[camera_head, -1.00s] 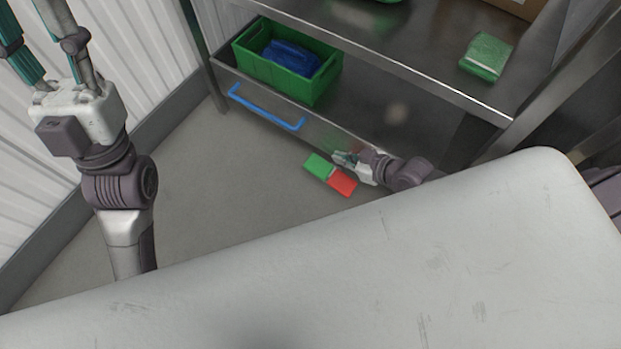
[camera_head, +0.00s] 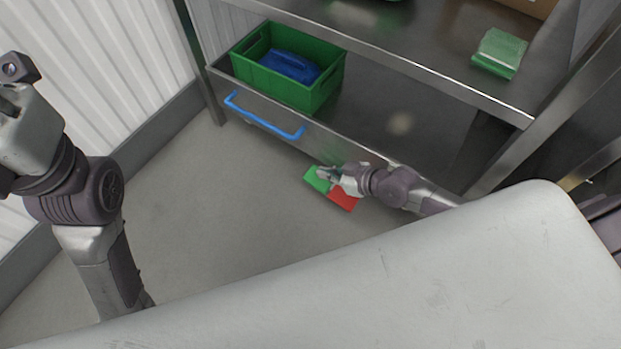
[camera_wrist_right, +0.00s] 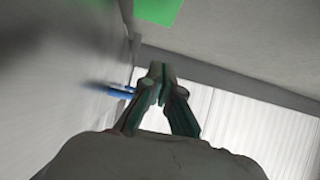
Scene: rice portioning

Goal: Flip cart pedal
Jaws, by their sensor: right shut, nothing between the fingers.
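The cart pedal is a flat two-colour plate low by the floor, with a green half (camera_head: 314,181) and a red half (camera_head: 343,200). My right gripper (camera_head: 322,174) is over the green half in the head view; I cannot tell whether it touches. In the right wrist view the two fingers of the right gripper (camera_wrist_right: 158,75) are together with nothing between them, and the green half (camera_wrist_right: 158,8) shows at the top edge. My left arm stands at the left in the head view; its fingers are outside the picture.
The metal cart has a lower shelf with a green crate (camera_head: 262,75) holding a blue item (camera_head: 290,66). A blue handle (camera_head: 262,118) is on its front. The floor (camera_head: 220,200) left of the pedal is clear.

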